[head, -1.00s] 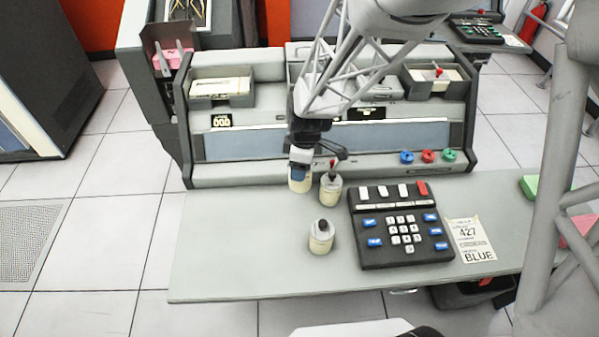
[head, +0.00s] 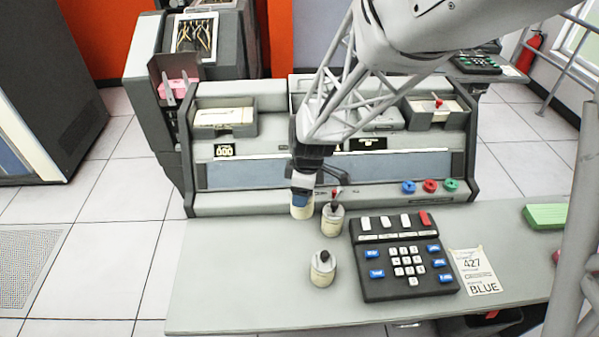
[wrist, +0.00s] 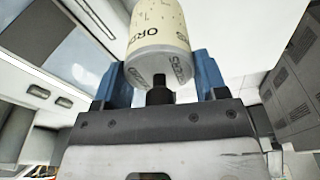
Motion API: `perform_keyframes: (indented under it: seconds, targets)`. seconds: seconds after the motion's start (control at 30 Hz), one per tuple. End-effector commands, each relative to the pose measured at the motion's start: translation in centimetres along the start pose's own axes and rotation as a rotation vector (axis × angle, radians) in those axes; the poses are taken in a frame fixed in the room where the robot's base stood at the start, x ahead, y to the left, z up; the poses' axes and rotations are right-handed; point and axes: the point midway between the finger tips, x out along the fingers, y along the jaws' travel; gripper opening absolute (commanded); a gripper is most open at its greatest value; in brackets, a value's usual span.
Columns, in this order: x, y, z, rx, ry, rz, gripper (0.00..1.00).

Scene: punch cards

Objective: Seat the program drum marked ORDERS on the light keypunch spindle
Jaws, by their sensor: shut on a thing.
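My gripper (head: 303,197) is shut on a cream drum (head: 302,211), low over the desk in front of the grey keypunch console. In the wrist view the drum (wrist: 158,30) sits between the blue fingers (wrist: 161,78), and its side reads ORDERS. A dark peg shows below its grey end. Whether the drum touches the desk is not clear. A second cream drum (head: 332,220) with a dark knob stands just right of the held one. A third drum (head: 322,270) stands nearer the front. I cannot pick out the light keypunch spindle with certainty.
The keypunch console (head: 225,175) stands behind the drums. A dark keypad (head: 403,258) and a paper card (head: 474,272) reading 427 and BLUE lie to the right. Blue, red and green knobs (head: 430,186) line the console ledge. The desk's left part (head: 235,275) is clear.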

Motion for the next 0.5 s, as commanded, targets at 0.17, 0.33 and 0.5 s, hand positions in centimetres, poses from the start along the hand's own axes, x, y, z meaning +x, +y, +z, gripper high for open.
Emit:
perform_keyframes:
  seconds: [0.17, 0.33, 0.5]
  targets:
    - [-0.7, 0.1, -0.1, 0.000, 0.001, 0.002, 0.33]
    - [-1.4, 0.0, -0.2, 0.000, 0.000, 0.001, 0.33]
    - [-2.1, 0.0, -0.3, 0.000, 0.001, 0.001, 0.33]
